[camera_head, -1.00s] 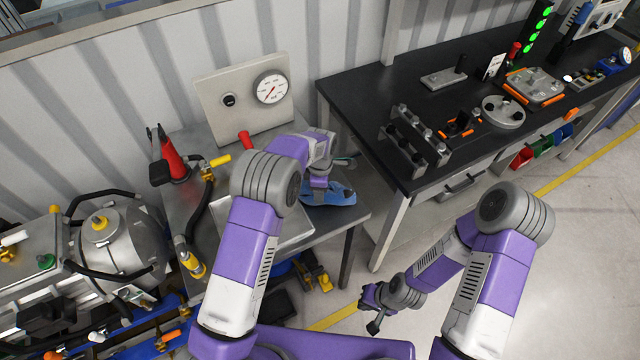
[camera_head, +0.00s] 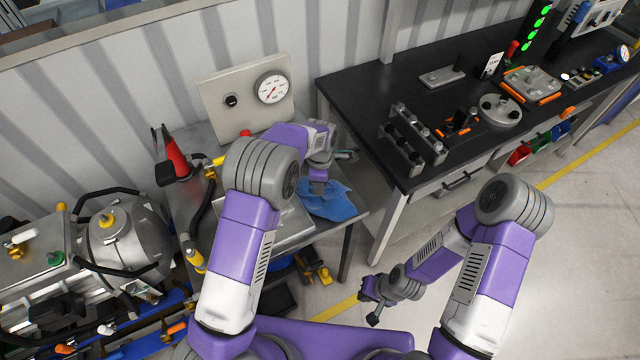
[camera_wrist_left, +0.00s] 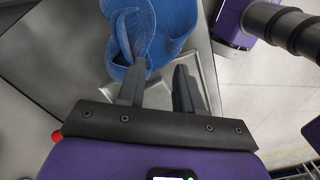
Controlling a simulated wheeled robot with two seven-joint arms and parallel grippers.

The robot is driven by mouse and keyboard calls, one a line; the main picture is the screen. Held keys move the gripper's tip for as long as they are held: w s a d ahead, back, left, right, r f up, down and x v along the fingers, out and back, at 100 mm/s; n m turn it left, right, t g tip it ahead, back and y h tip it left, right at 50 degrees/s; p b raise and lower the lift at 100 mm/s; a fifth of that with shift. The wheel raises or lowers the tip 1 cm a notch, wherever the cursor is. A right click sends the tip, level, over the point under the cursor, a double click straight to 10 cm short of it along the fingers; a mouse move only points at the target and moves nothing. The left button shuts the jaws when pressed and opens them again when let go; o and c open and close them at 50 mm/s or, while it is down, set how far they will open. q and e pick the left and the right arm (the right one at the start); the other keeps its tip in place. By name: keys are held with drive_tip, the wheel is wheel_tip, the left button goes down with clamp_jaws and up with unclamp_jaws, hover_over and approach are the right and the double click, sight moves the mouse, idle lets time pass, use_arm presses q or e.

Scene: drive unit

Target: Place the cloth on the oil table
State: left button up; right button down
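The blue cloth (camera_head: 335,204) lies crumpled at the right end of the grey metal table (camera_head: 350,228), beside a shallow metal tray (camera_head: 290,222). I take this table, with the gauge panel, to be the oil table. My left gripper (camera_wrist_left: 160,75) is over the cloth, its two fingers apart. In the left wrist view the cloth (camera_wrist_left: 165,25) touches or overlaps the left finger's tip, while the right finger stands clear over the tray. In the head view, my left arm hides part of the cloth. My right gripper (camera_head: 371,300) hangs low over the floor, empty, its fingers apart.
A gauge panel (camera_head: 245,100) stands at the table's back, with a red oil can (camera_head: 175,158) and a hose at its left. A black workbench (camera_head: 400,90) with fixtures stands to the right, across a narrow gap. Machinery (camera_head: 110,240) fills the lower left.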

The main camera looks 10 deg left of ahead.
use_arm(q)
drive_tip(key=w+a, duration=0.3)
drive_tip(key=shift+w+f, duration=0.25)
drive_tip(key=shift+f, duration=0.05)
clamp_jaws()
wheel_tip(320, 180, down, 3)
drive_tip(key=shift+r, duration=0.15)
wheel_tip(320, 180, down, 6)
drive_tip(key=b, duration=0.4)
drive_tip(key=shift+b, duration=0.3)
wheel_tip(320, 180, up, 10)
drive_tip(key=p, duration=0.6)
drive_tip(key=shift+f, duration=0.2)
drive_tip(key=shift+s, duration=0.1)
